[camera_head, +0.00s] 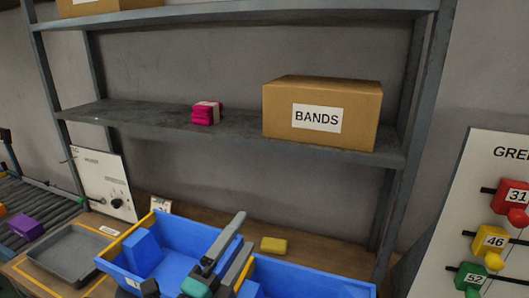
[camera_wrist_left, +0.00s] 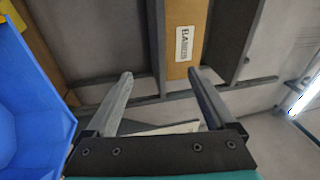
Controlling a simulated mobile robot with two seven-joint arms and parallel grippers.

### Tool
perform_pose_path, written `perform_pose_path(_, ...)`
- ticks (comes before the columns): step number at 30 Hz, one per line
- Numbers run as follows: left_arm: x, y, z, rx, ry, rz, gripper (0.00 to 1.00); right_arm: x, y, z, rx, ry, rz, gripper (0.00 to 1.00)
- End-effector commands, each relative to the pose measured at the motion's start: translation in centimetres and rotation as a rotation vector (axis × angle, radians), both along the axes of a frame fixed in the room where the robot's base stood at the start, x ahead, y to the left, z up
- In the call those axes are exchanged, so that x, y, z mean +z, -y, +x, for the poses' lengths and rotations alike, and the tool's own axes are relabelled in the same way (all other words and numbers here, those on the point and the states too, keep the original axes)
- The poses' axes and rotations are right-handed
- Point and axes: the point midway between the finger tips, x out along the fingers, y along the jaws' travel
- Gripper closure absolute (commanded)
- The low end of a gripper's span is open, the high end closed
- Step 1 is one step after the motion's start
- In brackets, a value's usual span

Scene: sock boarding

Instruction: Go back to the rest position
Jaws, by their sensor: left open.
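My left gripper (camera_head: 244,238) is in front of and over the blue bins at the bottom middle of the head view. Its two grey fingers are spread apart with nothing between them. They also show open and empty in the left wrist view (camera_wrist_left: 160,73). My right gripper does not show in either view.
A blue bin (camera_head: 200,238) with blue contents stands below the shelf, with another blue bin (camera_head: 310,281) to its right. A cardboard box marked BANDS (camera_head: 358,112) and a pink banded bundle (camera_head: 204,116) sit on the shelf (camera_head: 150,117). A grey tray (camera_head: 75,250) lies left.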

Motion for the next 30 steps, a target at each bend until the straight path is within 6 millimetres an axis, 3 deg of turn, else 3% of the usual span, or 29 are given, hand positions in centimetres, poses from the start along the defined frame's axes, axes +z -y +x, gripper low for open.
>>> perform_pose_path(5, -4.4, -6.7, 0.0, 0.309, -0.348, -0.367, 0.11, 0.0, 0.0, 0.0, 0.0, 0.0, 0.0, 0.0)
perform_pose_path(8, -8.5, -9.8, -1.8, 0.478, -0.562, -0.543, 0.11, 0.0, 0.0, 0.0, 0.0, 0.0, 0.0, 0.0)
perform_pose_path(12, -14.4, -12.4, -6.5, 0.693, -0.869, -0.745, 0.11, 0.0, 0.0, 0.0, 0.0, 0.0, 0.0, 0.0)
perform_pose_path(18, -19.9, -12.9, -14.2, 0.914, -1.232, -0.919, 0.11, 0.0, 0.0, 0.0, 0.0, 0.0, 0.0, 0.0)
perform_pose_path(24, -22.4, -11.8, -21.7, 1.07, -1.533, -1.016, 0.11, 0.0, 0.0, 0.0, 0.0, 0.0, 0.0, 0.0)
perform_pose_path(30, -28.5, -11.7, -20.8, 1.086, -1.555, -0.999, 0.11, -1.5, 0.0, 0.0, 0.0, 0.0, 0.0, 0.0)
